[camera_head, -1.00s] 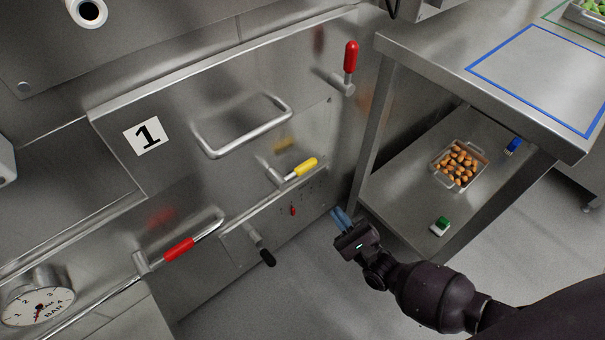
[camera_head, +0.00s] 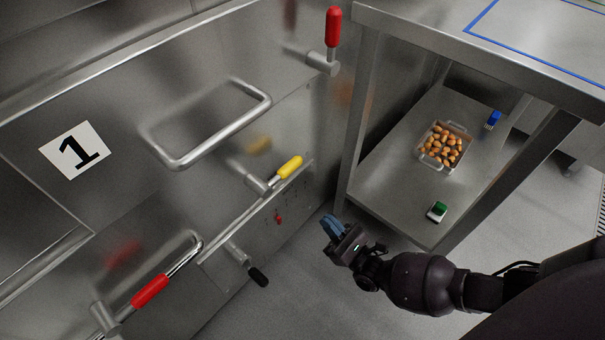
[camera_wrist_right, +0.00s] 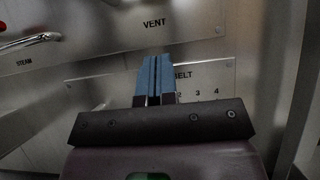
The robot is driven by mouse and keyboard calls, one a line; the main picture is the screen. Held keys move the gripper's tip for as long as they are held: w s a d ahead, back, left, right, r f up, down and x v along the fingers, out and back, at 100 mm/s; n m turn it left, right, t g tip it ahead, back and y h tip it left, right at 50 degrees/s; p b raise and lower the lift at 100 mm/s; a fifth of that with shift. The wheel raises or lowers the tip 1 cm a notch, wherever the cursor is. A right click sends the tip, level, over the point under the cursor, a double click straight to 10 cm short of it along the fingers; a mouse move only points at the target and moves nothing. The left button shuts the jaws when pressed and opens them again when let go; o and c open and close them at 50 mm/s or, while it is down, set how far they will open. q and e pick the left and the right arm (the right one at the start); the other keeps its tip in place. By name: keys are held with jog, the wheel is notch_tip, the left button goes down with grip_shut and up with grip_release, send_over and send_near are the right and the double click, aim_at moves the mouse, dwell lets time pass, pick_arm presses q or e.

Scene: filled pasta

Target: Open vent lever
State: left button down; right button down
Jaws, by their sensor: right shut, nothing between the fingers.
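The steel machine front (camera_head: 215,75) carries several levers. A yellow-handled lever (camera_head: 290,167) points up and right. A red-handled lever (camera_head: 333,28) stands upright at the top right, and another red-handled one (camera_head: 150,290) is at the lower left. In the wrist view a VENT label (camera_wrist_right: 154,22) is on the panel above the BELT label; which lever it belongs to cannot be told. My right gripper (camera_head: 330,226), blue-fingered, is shut and empty, right of and below the yellow handle and apart from it. Its fingers (camera_wrist_right: 155,80) point toward the panel. My left gripper is not seen.
A black-handled lever (camera_head: 258,276) juts out low, left of my right gripper. A loop handle (camera_head: 215,135) sticks out from the door. A steel table (camera_head: 480,50) at right has a lower shelf (camera_head: 385,190) with a tray of orange-brown pieces (camera_head: 440,148). Open floor lies below.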

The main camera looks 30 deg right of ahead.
pick_arm(q)
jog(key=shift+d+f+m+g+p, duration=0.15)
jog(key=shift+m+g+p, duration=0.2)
jog(key=shift+p, duration=0.45)
pick_arm(e)
jog(key=s+r+x, duration=0.1)
jog(key=r+x, duration=0.1)
jog(key=x, duration=1)
jog(key=shift+r, duration=0.35)
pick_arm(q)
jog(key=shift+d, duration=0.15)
pick_arm(e)
jog(key=shift+w+d, duration=0.1)
jog(key=shift+w, duration=0.05)
